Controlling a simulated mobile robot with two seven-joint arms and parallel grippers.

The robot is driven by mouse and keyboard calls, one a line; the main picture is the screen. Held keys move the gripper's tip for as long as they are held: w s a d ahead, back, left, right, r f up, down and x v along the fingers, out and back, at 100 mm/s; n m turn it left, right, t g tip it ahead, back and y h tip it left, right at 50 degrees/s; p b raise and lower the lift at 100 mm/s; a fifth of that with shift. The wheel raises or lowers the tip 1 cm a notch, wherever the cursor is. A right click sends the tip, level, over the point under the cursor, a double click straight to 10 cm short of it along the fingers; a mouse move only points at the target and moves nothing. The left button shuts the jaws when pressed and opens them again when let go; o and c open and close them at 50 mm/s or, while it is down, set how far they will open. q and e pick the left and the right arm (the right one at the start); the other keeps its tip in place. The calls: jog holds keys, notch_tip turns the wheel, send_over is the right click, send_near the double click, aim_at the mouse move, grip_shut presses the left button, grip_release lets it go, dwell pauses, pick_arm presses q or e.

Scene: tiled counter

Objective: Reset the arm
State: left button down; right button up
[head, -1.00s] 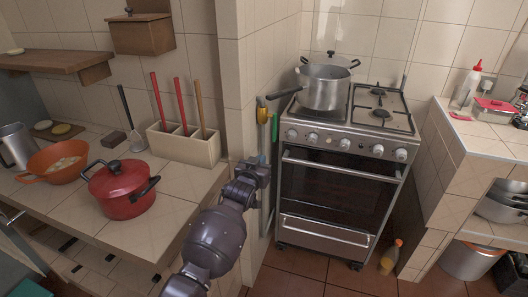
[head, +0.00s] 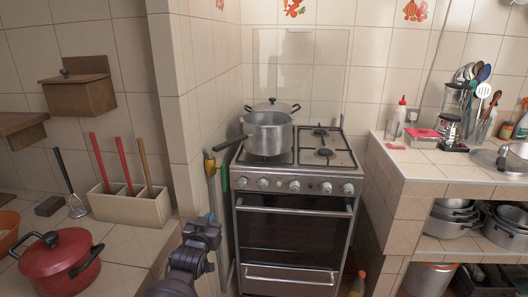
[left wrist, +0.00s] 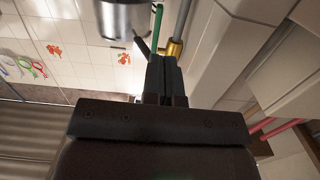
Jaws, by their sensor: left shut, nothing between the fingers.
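My left arm rises from the bottom of the head view, and its gripper (head: 207,226) is in front of the end of the tiled wall, left of the stove. In the left wrist view the gripper's fingers (left wrist: 164,75) are together with nothing between them. The fingertips point toward the gap where a green handle and a brass fitting show. My right gripper is in neither view.
A stove (head: 295,205) bears a grey saucepan (head: 268,134). A red pot (head: 61,262) and a utensil box (head: 130,207) stand on the left counter. The right counter (head: 425,165) holds bottles and utensils, with pots (head: 452,228) on a shelf below.

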pick_arm(q)
jog(key=s+a+f+g, duration=0.2)
jog(key=s+f, duration=0.4)
jog(key=s, duration=0.7)
jog(key=s+a+f+g, duration=0.2)
jog(key=s+f, duration=0.4)
jog(key=s, duration=0.8)
jog(key=s+a+f+g, duration=0.2)
jog(key=s+f, duration=0.3)
jog(key=s, duration=0.9)
jog(key=shift+a+f+y, duration=0.3)
jog(key=shift+f+y, duration=0.1)
